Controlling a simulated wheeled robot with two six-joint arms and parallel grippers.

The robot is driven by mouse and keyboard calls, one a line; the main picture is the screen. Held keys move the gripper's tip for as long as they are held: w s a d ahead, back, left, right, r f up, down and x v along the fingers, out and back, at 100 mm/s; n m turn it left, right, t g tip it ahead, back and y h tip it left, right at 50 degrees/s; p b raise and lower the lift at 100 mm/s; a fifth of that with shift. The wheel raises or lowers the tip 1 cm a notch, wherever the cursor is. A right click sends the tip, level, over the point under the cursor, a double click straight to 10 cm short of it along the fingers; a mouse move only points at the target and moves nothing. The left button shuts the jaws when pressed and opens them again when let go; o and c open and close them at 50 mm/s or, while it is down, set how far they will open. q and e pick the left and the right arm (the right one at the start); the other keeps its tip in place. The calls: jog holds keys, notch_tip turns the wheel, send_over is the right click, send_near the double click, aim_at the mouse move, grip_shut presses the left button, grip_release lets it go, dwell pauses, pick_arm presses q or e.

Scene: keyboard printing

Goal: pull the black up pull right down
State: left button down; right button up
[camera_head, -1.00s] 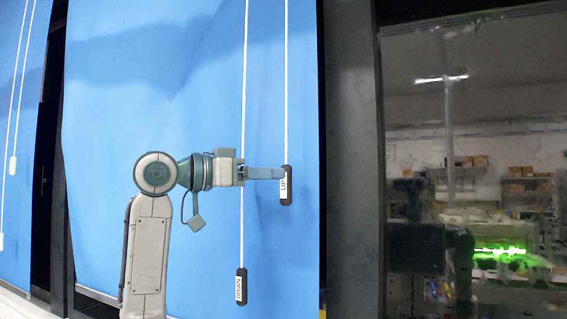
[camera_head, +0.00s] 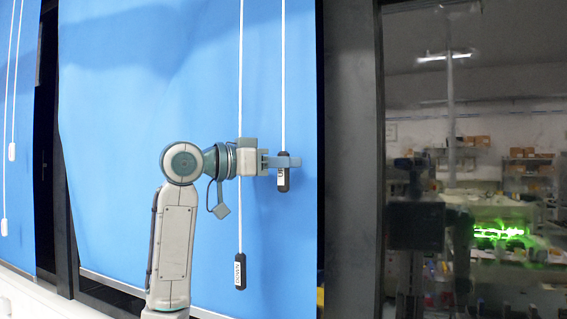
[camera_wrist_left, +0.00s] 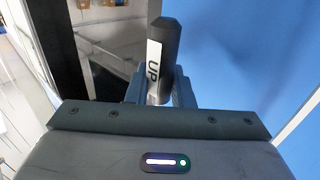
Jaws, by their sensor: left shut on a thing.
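The black UP pull (camera_head: 283,180) hangs at the lower end of a white cord in front of the blue blind (camera_head: 150,110), near its right edge. My left gripper (camera_head: 284,162) is shut on the UP pull near its top. In the left wrist view the black pull (camera_wrist_left: 167,45) with its white UP label stands between the fingers. The black DOWN pull (camera_head: 240,272) hangs lower and to the left on its own white cord, apart from the gripper. My right gripper is not in view.
A dark window frame (camera_head: 350,150) stands right of the blind, with a dark glass pane beyond it reflecting a room. Another blue blind (camera_head: 20,150) with two cords hangs at the far left. A white sill (camera_head: 30,295) runs below.

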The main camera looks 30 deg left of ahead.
pick_arm(q)
notch_tip(320, 180, down, 33)
jog(key=b, duration=2)
jog(key=shift+f, duration=0.2)
jog(key=shift+f, duration=0.1)
jog(key=c, duration=1.3)
grip_release()
jog(key=shift+s, duration=0.1)
